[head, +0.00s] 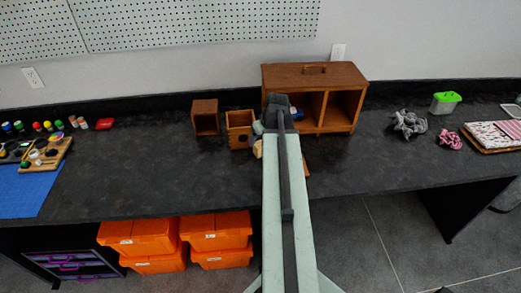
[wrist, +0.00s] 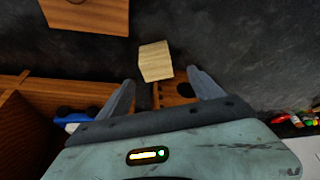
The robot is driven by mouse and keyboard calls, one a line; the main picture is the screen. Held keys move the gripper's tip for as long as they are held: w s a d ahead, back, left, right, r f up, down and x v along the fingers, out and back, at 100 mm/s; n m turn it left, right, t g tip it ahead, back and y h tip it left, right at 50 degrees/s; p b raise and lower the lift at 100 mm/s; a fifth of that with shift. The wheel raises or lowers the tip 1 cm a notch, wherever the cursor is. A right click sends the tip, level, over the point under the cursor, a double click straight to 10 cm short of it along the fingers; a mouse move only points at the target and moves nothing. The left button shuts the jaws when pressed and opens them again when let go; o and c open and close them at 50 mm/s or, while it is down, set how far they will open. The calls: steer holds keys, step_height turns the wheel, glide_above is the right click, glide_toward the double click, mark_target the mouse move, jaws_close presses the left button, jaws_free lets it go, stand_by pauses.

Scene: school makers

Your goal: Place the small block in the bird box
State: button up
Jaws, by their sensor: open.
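The small block (wrist: 155,61) is pale wood and lies on the dark countertop, just past my fingertips in the wrist view. In the head view the block (head: 257,148) shows beside my arm, partly hidden. My gripper (wrist: 161,77) is open and empty, its fingers spread wider than the block, which appears between and beyond the tips. The bird box (head: 239,127) is a small orange-brown wooden box with a round hole in its front, standing behind the block. Part of it, with the dark hole, shows between my fingers in the wrist view (wrist: 185,90).
A large wooden cabinet (head: 350,97) with open compartments stands right of the bird box, a blue object (wrist: 75,117) by it. A small open wooden box (head: 205,117) stands left. A wooden board (wrist: 88,16) lies near the block.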

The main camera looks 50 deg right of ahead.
mark_target(261, 144)
steer(key=shift+x, duration=0.75)
steer(key=b+x, duration=0.5)
steer(key=shift+s+d+f, duration=0.2)
steer(key=shift+s, duration=0.05)
steer(key=shift+r, duration=0.15)
steer(key=c, duration=1.6)
steer(key=shift+r, duration=0.15)
